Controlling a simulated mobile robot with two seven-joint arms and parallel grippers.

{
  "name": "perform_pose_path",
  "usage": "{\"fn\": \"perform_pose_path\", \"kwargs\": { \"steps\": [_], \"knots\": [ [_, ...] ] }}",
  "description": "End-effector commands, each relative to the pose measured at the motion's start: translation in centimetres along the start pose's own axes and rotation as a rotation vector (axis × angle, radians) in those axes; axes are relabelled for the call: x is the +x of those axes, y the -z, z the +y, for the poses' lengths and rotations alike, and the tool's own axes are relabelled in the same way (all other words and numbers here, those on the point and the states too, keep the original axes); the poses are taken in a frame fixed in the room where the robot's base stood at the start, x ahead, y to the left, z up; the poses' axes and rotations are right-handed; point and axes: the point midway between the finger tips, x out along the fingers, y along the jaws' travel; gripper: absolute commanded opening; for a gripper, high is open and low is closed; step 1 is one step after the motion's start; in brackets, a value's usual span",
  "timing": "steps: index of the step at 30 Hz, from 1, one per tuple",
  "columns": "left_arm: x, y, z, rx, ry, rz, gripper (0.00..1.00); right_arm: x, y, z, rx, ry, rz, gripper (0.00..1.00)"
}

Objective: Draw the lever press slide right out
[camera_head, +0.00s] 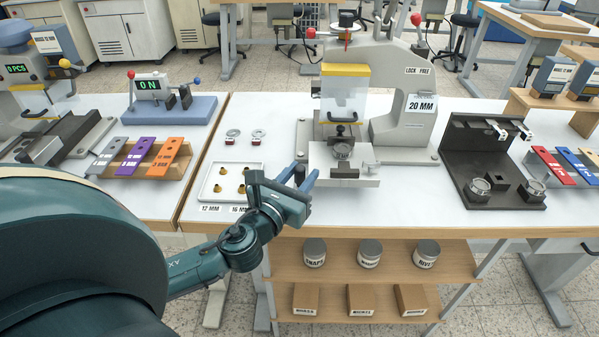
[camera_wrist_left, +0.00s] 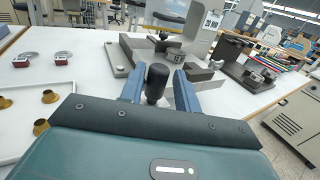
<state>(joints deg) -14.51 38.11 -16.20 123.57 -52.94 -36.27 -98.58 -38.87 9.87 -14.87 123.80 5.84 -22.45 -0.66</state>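The lever press (camera_head: 401,110) stands on the middle table with a guard that has a yellow top edge (camera_head: 345,71). Its light grey slide (camera_head: 322,158) sits low at the front, with a dark block on it. My left gripper (camera_head: 304,179) is at the slide's left front. In the left wrist view, a black knob (camera_wrist_left: 156,84) stands between the blue fingers of my left gripper (camera_wrist_left: 160,88). The fingers look open, with narrow gaps beside the knob. The knob's join to the slide is hidden. My right gripper is in neither view.
A white tray (camera_head: 204,194) with several brass pieces lies left of my gripper, with two small red-and-metal items (camera_head: 257,137) behind it. A black fixture (camera_head: 478,154) stands to the right. Jars and boxes fill the shelves (camera_head: 388,262) below.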

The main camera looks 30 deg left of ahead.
Motion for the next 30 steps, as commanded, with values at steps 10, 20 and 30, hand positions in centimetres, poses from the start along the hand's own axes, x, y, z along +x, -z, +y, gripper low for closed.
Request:
{"fn": "perform_pose_path", "kwargs": {
  "steps": [10, 20, 30],
  "knots": [
    [0.0, -0.1, 0.1, -0.001, -0.003, -0.002, 0.40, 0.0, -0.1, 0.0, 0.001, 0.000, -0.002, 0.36],
    [-4.3, 0.3, 0.1, -0.001, -0.002, 0.003, 0.40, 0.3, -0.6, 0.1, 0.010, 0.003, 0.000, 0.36],
    [-10.3, 0.3, 0.1, -0.001, -0.003, 0.003, 0.40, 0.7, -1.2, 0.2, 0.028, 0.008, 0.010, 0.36]
  ]
}}
